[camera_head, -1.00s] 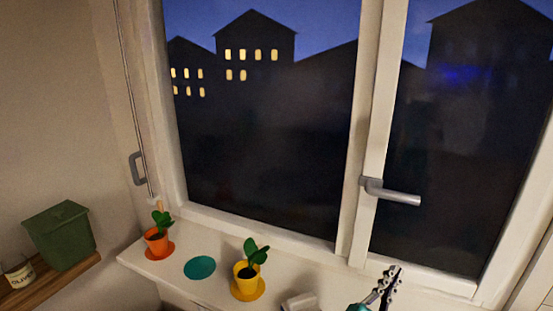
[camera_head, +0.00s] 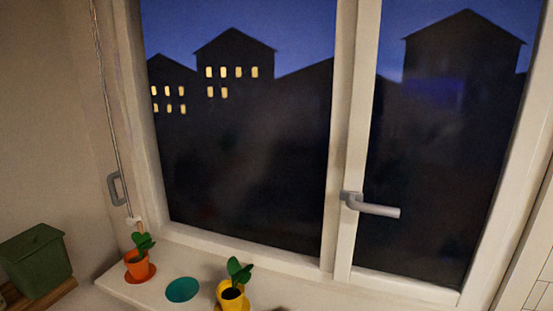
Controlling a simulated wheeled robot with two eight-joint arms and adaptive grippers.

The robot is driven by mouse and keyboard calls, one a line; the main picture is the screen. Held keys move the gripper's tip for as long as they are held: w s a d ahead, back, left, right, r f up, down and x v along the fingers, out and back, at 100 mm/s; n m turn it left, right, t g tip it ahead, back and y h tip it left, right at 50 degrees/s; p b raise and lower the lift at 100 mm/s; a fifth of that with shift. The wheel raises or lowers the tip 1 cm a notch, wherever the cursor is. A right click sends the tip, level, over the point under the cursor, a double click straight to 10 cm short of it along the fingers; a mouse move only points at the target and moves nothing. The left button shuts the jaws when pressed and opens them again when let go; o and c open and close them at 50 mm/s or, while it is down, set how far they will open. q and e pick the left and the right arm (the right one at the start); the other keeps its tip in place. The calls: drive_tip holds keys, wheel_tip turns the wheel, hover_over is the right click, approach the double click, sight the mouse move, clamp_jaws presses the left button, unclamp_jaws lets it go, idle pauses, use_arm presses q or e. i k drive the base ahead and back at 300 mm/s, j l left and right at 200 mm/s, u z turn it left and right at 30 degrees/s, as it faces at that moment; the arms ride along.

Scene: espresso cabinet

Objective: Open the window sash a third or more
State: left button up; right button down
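The window has a fixed-looking left pane (camera_head: 245,150) and a right sash (camera_head: 440,150) in a white frame, with dark houses and a blue dusk sky behind the glass. The right sash appears closed in its frame. Its grey handle (camera_head: 372,206) sits on the sash's left stile and points right, roughly level. Neither of my grippers is in view.
On the white sill stand an orange pot with a plant (camera_head: 138,264), a teal disc (camera_head: 182,290) and a yellow pot with a plant (camera_head: 233,293). A green bin (camera_head: 36,259) is at lower left. A cord (camera_head: 110,110) and grey bracket (camera_head: 115,188) are on the left wall.

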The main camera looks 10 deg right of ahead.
sight(535, 104)
drive_tip(key=l+z, duration=0.1)
drive_tip(key=z, duration=1.35)
